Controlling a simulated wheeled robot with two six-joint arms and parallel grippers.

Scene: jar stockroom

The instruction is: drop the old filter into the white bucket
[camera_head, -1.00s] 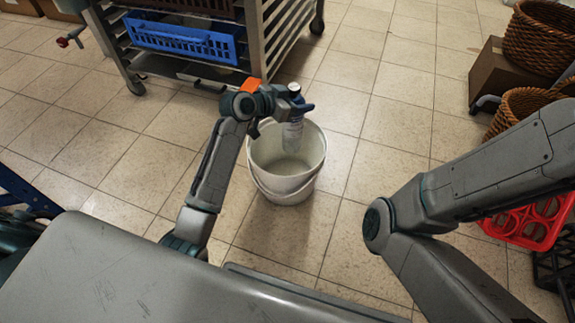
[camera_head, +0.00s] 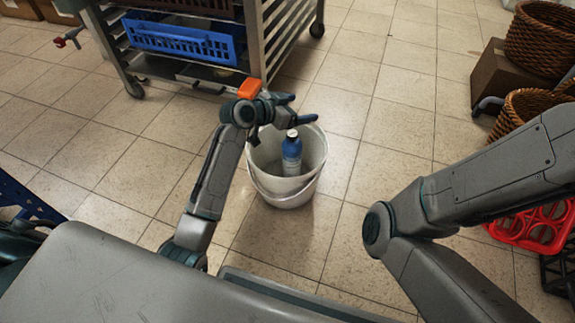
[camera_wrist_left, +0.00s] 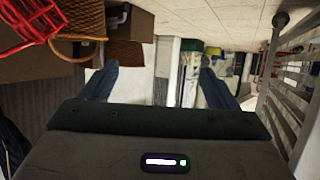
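The old filter (camera_head: 291,155), a cylinder with a blue upper part, a pale lower part and a light cap, is upright inside the white bucket (camera_head: 287,199). I cannot tell whether its lower end touches the bucket's floor. The bucket stands upright on the tiles, with its handle hanging at the front. My left gripper (camera_head: 299,108) is above the bucket's far rim, apart from the filter. Its fingers are spread wide with nothing between them, as the left wrist view (camera_wrist_left: 158,88) also shows. My right arm is at the right, but its gripper is out of view.
A metal rack on wheels with a blue crate (camera_head: 180,41) stands behind the bucket. Wicker baskets (camera_head: 527,103), a cardboard box (camera_head: 503,76) and a red crate (camera_head: 530,229) line the right side. Tiled floor around the bucket is clear.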

